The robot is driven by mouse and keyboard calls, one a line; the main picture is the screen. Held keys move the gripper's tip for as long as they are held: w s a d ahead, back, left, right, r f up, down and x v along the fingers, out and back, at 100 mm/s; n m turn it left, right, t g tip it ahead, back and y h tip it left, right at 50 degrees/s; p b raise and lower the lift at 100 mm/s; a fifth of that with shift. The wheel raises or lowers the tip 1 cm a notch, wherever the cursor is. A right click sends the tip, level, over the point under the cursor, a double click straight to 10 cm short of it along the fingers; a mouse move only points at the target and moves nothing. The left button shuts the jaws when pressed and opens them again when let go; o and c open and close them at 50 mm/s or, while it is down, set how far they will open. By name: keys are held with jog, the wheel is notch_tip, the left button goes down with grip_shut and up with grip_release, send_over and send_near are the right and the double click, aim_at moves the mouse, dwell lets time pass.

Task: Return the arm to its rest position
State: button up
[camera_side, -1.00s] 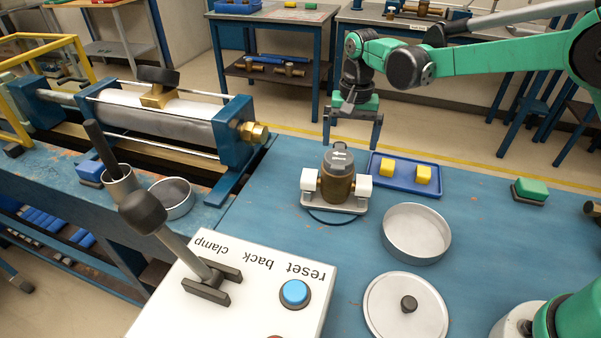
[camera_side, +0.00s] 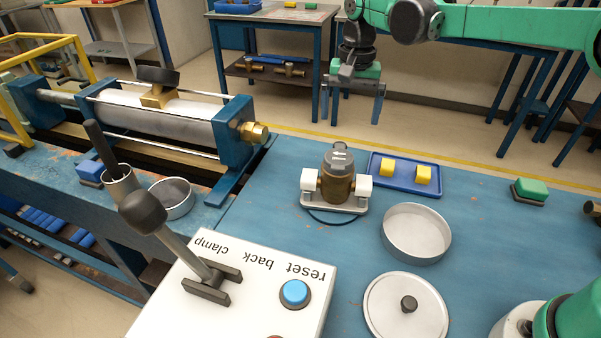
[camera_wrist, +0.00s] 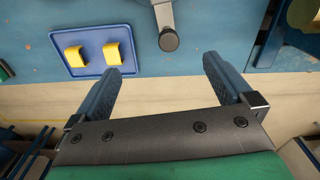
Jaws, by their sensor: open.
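My gripper (camera_side: 350,106) is open and empty in the side view. It hangs in the air above and behind the brass meter (camera_side: 338,176), clear of it. The meter stands upright on a light base plate on the blue bench, with a white block on each side. In the wrist view, the two fingers of my gripper (camera_wrist: 161,75) are spread wide with nothing between them. Part of a grey device with a dark round knob (camera_wrist: 168,40) shows beyond the fingers.
A blue tray (camera_side: 408,187) holds two yellow blocks. A round metal dish (camera_side: 416,234), a lid (camera_side: 405,307) and a green-topped block (camera_side: 531,190) rest on the bench. A white control box (camera_side: 235,290) with lever and blue button stands in front. The clamp cylinder (camera_side: 160,117) is at left.

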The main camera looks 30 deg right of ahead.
jog(key=shift+w+a+r+m, duration=0.15)
jog(key=shift+w+a+r, duration=0.05)
jog(key=shift+r, duration=0.2)
jog(key=shift+w+a+r+m, duration=0.15)
jog(key=shift+a+r, duration=0.05)
jog(key=shift+r, duration=0.15)
jog(key=shift+f, duration=2.8)
jog(key=shift+f, duration=0.2)
jog(key=shift+f, duration=0.95)
jog(key=shift+c, duration=1.4)
